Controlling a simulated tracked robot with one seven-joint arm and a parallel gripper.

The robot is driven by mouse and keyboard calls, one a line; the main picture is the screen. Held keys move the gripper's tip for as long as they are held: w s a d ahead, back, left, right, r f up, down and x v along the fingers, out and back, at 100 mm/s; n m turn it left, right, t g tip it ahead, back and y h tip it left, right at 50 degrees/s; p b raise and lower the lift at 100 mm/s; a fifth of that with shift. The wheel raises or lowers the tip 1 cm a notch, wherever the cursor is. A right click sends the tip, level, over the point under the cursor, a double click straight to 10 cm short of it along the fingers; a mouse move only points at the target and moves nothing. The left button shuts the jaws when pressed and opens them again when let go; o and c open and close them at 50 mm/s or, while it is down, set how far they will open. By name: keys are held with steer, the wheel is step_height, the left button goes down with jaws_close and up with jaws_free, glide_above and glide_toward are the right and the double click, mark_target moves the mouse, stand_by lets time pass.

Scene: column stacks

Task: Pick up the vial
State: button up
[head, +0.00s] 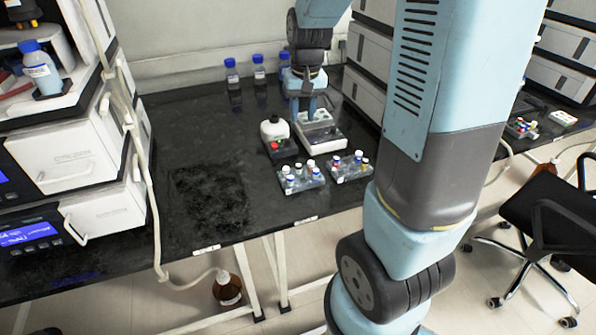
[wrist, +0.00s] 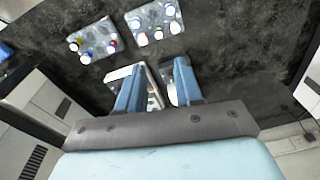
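Several small vials with blue, white, red and yellow caps stand in two clear racks, the left rack (head: 303,187) and the right rack (head: 352,176). In the wrist view the racks show at the top, one (wrist: 95,42) and the other (wrist: 157,24). The frames do not show which vial the task means. My gripper (head: 304,112) points down over a white-topped device (head: 321,137), behind the racks in the head view. In the wrist view its two blue fingers (wrist: 158,90) stand apart with no vial seen between them. The device's top is partly hidden by the fingers.
A small device with a white knob (head: 274,130) stands left of the white-topped one. Blue-capped bottles (head: 259,72) stand at the back. White drawer units (head: 367,90) border the bench on the right. The black bench (head: 195,150) is clear to the left.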

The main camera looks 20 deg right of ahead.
steer(key=g, duration=0.1)
glide_above(299, 166)
step_height(299, 166, down, 6)
step_height(299, 166, down, 8)
steer(key=shift+d+f, duration=0.1)
steer(key=shift+f, duration=0.05)
steer(key=shift+w+f, duration=0.15)
steer(key=shift+f, duration=2.8)
jaws_close()
